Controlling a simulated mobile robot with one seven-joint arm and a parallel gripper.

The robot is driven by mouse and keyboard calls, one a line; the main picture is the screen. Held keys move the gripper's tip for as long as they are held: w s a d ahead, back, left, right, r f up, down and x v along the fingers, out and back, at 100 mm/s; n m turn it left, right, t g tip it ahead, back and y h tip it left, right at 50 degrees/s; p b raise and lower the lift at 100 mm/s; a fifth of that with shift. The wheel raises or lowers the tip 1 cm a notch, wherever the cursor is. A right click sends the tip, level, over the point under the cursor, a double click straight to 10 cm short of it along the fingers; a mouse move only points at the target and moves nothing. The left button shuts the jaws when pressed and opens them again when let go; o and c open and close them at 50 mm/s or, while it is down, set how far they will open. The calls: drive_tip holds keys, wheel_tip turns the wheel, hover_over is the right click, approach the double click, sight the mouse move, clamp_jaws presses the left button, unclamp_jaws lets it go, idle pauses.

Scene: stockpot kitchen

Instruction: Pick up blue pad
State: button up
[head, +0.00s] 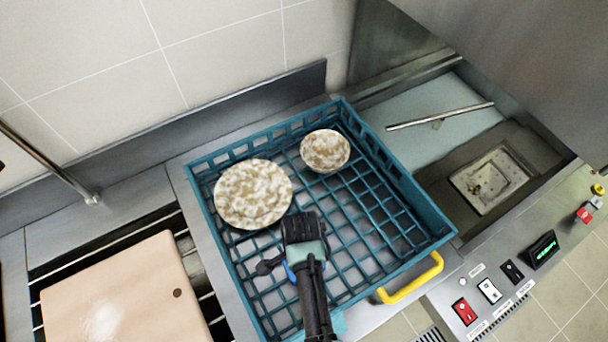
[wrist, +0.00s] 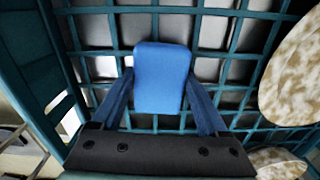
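The blue pad (wrist: 162,78) shows in the wrist view as a rounded bright blue block, seen over the rack's grid floor. My gripper (wrist: 161,95) has its two dark blue fingers on either side of the pad, their far ends at or very near its side edges. I cannot tell whether they press on it or whether the pad is lifted. In the head view my gripper (head: 296,268) points down into the teal rack (head: 437,222), near its middle. Only a small bit of blue shows beside it there, and the pad is mostly hidden.
Two round, stained plates lie in the rack, a larger one (head: 253,194) close to my gripper and a smaller one (head: 325,150) toward the back. The rack has raised walls and a yellow handle (head: 411,281). A sink (head: 491,180) and control switches (head: 489,291) are to the right.

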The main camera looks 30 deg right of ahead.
drive_tip(key=c, duration=0.7)
drive_tip(key=shift+r, duration=0.1)
wheel_tip(320, 180, up, 10)
drive_tip(key=shift+b, duration=0.4)
